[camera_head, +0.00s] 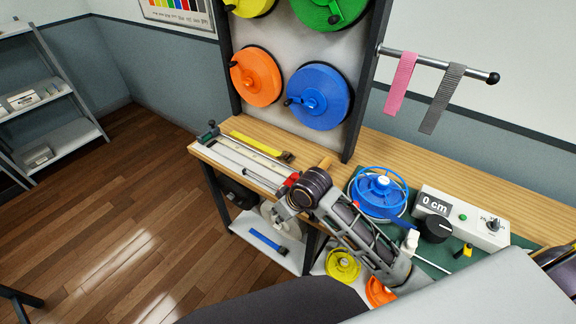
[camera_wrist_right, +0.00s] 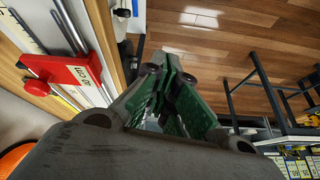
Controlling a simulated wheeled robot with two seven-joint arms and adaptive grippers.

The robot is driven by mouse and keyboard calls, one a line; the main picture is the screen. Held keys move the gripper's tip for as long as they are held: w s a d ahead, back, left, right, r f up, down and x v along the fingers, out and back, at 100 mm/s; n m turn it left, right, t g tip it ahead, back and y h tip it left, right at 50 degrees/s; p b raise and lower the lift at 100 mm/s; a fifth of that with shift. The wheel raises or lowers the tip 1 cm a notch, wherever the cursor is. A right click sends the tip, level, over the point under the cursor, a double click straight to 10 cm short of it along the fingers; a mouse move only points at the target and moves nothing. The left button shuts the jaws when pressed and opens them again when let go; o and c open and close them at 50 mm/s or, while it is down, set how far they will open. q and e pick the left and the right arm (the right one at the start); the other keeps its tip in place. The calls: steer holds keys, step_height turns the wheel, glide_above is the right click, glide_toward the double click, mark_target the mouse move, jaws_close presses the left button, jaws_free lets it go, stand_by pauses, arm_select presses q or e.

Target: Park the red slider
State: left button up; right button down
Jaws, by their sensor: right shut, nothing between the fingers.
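The red slider (camera_head: 291,180) sits on the pale rail (camera_head: 240,162) along the left part of the workbench, near the rail's right end. My right gripper (camera_head: 280,212) is just in front of the slider, by the bench's front edge. In the wrist view its green-padded fingers (camera_wrist_right: 172,98) are together and empty, apart from the slider. My left gripper is not in view.
A blue reel (camera_head: 379,192) and a white box reading 0 cm (camera_head: 464,216) stand right of my arm. Behind stands a board with coloured discs (camera_head: 318,97). Pink (camera_head: 401,84) and grey (camera_head: 442,98) straps hang from a rod. Floor at left is clear.

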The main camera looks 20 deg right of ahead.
steer(key=w+d+r, duration=0.4)
steer(key=w+r, duration=0.2)
steer(key=w, duration=0.2)
steer(key=w+d+r+h, duration=0.1)
steer(key=w+d+r, duration=0.2)
steer(key=w+r, duration=0.3)
steer(key=w, duration=0.2)
steer(key=shift+w+d+r+g, duration=0.3)
steer(key=shift+d+r, duration=0.1)
steer(key=shift+f, duration=0.1)
steer(key=shift+s+d+f+p, duration=0.15)
steer(key=shift+f+p, duration=0.3)
steer(key=shift+f, duration=2)
steer(key=shift+s+a+f+p, duration=0.15)
steer(key=shift+f+p, duration=0.3)
steer(key=shift+f, duration=2)
steer(key=shift+d, duration=0.1)
steer(key=shift+w, duration=0.1)
